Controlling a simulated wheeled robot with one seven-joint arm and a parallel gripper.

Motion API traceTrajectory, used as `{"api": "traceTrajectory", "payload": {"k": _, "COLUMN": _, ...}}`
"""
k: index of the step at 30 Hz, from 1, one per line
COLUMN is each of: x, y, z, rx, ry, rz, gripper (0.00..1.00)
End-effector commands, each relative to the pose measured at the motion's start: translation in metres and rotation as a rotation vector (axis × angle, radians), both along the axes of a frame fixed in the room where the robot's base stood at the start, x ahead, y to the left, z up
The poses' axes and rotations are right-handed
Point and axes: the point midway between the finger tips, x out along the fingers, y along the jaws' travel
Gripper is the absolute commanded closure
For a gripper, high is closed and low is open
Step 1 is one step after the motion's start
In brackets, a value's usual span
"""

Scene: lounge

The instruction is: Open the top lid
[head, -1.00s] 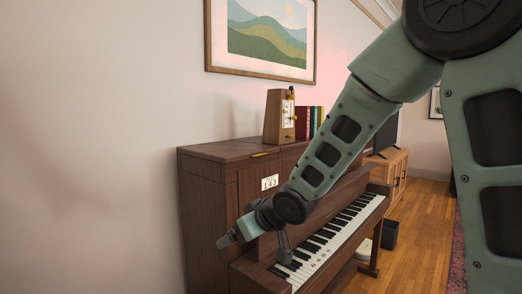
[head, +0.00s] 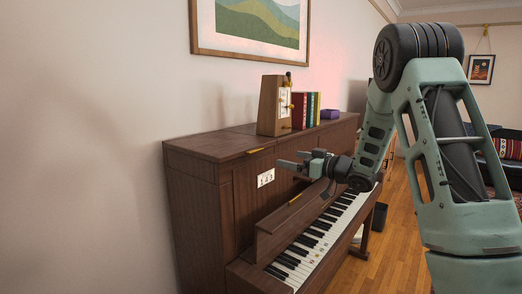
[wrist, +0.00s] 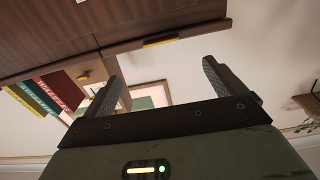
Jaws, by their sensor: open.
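The brown upright piano (head: 205,215) stands against the wall. Its top lid (head: 212,143) lies flat and shut, with a small yellow handle (head: 256,150) on its front edge. My gripper (head: 284,159) is open and empty, in front of the piano's upper panel and to the right of the handle, pointing left. In the wrist view, my gripper's two spread fingers (wrist: 160,70) have nothing between them. The handle (wrist: 160,41) shows there beyond the fingertips on the lid's edge, apart from them.
A framed picture (head: 255,25) hangs above. The keyboard (head: 315,245) juts out below my gripper.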

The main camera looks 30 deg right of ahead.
Motion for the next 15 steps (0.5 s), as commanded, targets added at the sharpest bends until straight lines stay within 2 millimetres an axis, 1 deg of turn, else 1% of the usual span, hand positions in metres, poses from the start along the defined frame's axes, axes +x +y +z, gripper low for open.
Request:
{"api": "traceTrajectory", "payload": {"k": 1, "x": 0.011, "y": 0.005, "z": 0.003, "rx": 0.001, "ry": 0.0, "rz": 0.004, "gripper": 0.05}}
{"api": "traceTrajectory", "payload": {"k": 9, "x": 0.064, "y": 0.025, "z": 0.003, "rx": -0.001, "ry": 0.001, "rz": 0.003, "gripper": 0.05}}
{"api": "traceTrajectory", "payload": {"k": 15, "x": 0.099, "y": 0.037, "z": 0.003, "rx": -0.001, "ry": 0.0, "rz": 0.002, "gripper": 0.05}}
